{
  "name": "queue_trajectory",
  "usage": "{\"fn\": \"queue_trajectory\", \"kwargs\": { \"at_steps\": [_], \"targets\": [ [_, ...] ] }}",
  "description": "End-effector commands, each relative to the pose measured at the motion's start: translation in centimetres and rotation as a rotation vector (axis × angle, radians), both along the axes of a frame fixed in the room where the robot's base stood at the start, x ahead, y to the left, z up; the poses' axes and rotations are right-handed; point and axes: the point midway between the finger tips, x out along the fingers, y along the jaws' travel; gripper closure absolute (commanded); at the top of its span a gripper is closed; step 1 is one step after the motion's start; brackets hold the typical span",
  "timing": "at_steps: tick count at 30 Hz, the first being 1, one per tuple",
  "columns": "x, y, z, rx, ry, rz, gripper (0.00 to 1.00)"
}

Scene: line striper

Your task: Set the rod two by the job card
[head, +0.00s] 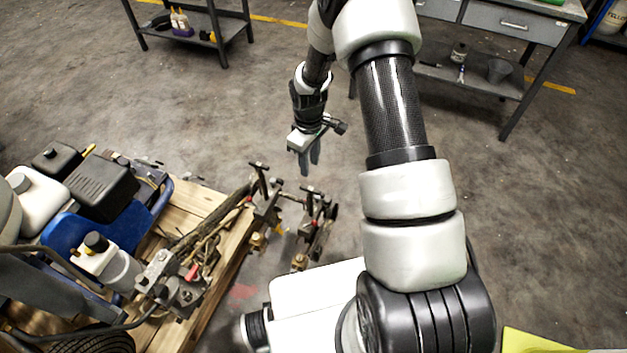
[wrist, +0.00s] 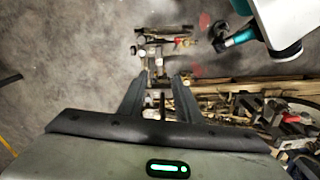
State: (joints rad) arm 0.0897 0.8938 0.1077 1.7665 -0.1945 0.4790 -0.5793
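The line striper (head: 105,190) sits on a wooden pallet at the left in the head view. Its arm assembly of clamps and rods (head: 265,205) reaches past the pallet edge toward the middle. The assembly also shows in the wrist view (wrist: 160,45), beyond my fingers. I cannot tell which rod is rod two. My gripper (head: 309,162) hangs above and beyond the assembly, pointing down. In the wrist view its fingers (wrist: 162,80) are apart, with no held object clear between them; a thin dark upright piece shows there. I cannot make out a job card.
The pallet (head: 215,275) lies under the striper. A grey workbench (head: 510,25) stands at the back right and a dark shelf table (head: 195,30) at the back left. The concrete floor (head: 250,110) between is clear. A yellow surface (head: 535,342) shows at the lower right.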

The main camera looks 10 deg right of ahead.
Motion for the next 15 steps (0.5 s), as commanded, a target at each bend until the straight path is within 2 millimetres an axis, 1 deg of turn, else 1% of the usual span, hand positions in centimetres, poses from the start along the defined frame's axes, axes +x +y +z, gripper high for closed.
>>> {"fn": "queue_trajectory", "kwargs": {
  "at_steps": [1,8,11,15],
  "targets": [
    [-0.1,0.1,-1.3,0.004,0.008,0.008,0.69],
    [-0.2,0.2,-3.7,0.006,0.015,0.019,0.69],
    [-0.3,0.2,-5.6,0.006,0.016,0.019,0.69],
    [-0.4,0.2,-8.6,0.006,0.016,0.018,0.69]
  ]
}}
